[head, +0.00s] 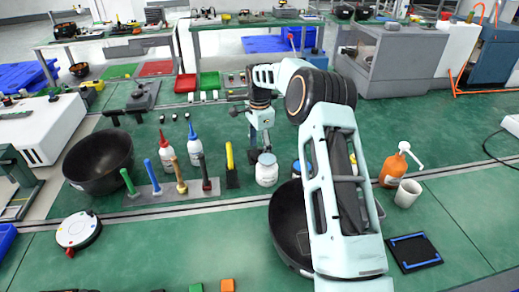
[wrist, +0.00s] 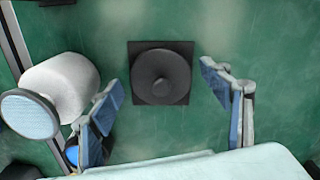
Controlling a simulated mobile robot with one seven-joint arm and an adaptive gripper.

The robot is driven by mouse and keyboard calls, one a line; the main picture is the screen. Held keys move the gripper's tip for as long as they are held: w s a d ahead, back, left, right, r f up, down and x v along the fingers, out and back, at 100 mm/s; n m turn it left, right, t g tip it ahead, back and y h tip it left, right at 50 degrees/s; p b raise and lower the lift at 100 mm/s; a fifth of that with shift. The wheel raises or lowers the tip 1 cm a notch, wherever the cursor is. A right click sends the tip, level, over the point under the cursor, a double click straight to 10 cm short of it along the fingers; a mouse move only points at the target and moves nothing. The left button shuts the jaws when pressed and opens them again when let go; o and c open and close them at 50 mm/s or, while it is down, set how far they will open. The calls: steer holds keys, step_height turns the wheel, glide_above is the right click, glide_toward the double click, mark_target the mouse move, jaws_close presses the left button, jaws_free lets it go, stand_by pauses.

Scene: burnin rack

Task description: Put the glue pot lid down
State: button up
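A dark round lid with a raised centre knob (wrist: 161,77) lies on a black square pad (wrist: 136,99) on the green bench in the wrist view. My gripper (wrist: 165,103) is open, its two blue-padded fingers wide apart on either side of the lid, with a gap to each side. Nothing is held between them. A white pot (wrist: 68,82) with a dark rim and a pale bluish top stands left of the left finger. In the head view my gripper (head: 262,146) points down by a white jar (head: 266,172); the lid cannot be made out there.
A black bowl (head: 285,232) stands in front of my gripper, partly behind my arm. Left are red-capped and blue-capped bottles (head: 168,155) and a rack of upright handles (head: 150,191). Right are an orange pump bottle (head: 392,172), a white cup (head: 408,194) and a blue-marked black mat (head: 414,252).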

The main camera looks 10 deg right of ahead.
mark_target(259, 148)
steer(key=shift+r, duration=0.1)
step_height(259, 148, up, 12)
steer(key=p, duration=0.1)
stand_by(0.4)
steer(key=shift+r, duration=0.2)
